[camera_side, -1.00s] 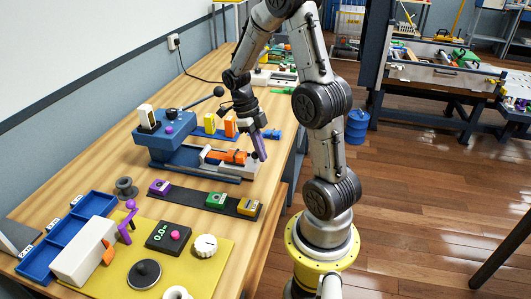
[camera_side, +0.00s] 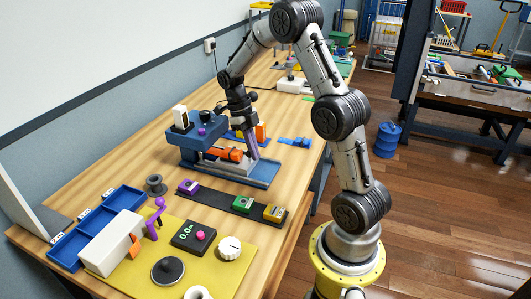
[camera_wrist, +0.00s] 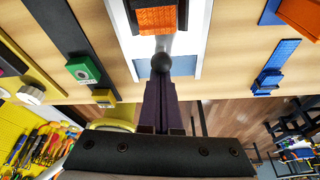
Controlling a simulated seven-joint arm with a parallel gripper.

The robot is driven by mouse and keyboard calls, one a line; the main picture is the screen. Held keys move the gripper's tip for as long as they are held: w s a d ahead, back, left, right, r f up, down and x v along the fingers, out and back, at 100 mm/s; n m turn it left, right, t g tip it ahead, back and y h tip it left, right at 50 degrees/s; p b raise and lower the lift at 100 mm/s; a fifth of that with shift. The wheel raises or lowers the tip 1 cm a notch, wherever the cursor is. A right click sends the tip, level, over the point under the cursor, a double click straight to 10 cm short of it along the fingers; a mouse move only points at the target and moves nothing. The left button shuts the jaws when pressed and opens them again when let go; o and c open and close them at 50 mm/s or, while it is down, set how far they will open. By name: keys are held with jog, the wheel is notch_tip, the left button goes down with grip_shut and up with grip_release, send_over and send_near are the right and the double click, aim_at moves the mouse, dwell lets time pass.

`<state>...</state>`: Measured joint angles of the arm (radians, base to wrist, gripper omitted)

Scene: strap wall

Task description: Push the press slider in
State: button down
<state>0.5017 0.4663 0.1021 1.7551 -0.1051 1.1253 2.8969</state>
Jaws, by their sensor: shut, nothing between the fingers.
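The press (camera_side: 203,138) is a blue block on a blue base, with a white post on top. Its orange slider (camera_side: 229,154) lies mostly under the block, between white rails. In the wrist view the orange slider (camera_wrist: 156,20) is at the top, with a grey rod and dark ball knob (camera_wrist: 160,64) pointing towards me. My gripper (camera_side: 254,153) has purple fingers, shut and empty, pointing down at the outer end of the slider. In the wrist view the fingertips (camera_wrist: 160,80) are right at the ball knob; I cannot tell whether they touch it.
A dark strip with purple, green (camera_side: 242,203) and yellow (camera_side: 274,212) blocks lies in front of the press. A yellow panel (camera_side: 212,262) with knobs is nearer. Orange and yellow blocks stand behind my gripper. The base's outer end (camera_side: 262,181) is clear.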

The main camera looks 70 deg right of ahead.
jog(key=shift+w, duration=0.35)
jog(key=s, duration=0.4)
jog(key=shift+s+a+f, duration=0.3)
jog(key=shift+a+f, duration=0.05)
jog(key=shift+a, duration=0.05)
jog(key=a+v, duration=0.1)
jog(key=v, duration=0.9)
jog(key=a+r+n+t+h, duration=0.1)
jog(key=a+r+n+t, duration=0.1)
jog(key=a+r, duration=0.4)
jog(key=s+a+r+n+t, duration=0.3)
jog(key=s+a+r+n, duration=0.2)
jog(key=s+a+n, duration=0.15)
jog(key=s+a+f+n+t, duration=0.2)
jog(key=s+a+n, duration=0.1)
jog(key=n, duration=1.2)
jog(key=s+a+f+n+t, duration=0.2)
jog(key=s+n, duration=0.3)
jog(key=n, duration=0.9)
jog(key=shift+a+f+n, duration=0.25)
jog(key=shift+a+n, duration=0.1)
jog(key=shift+a, duration=0.1)
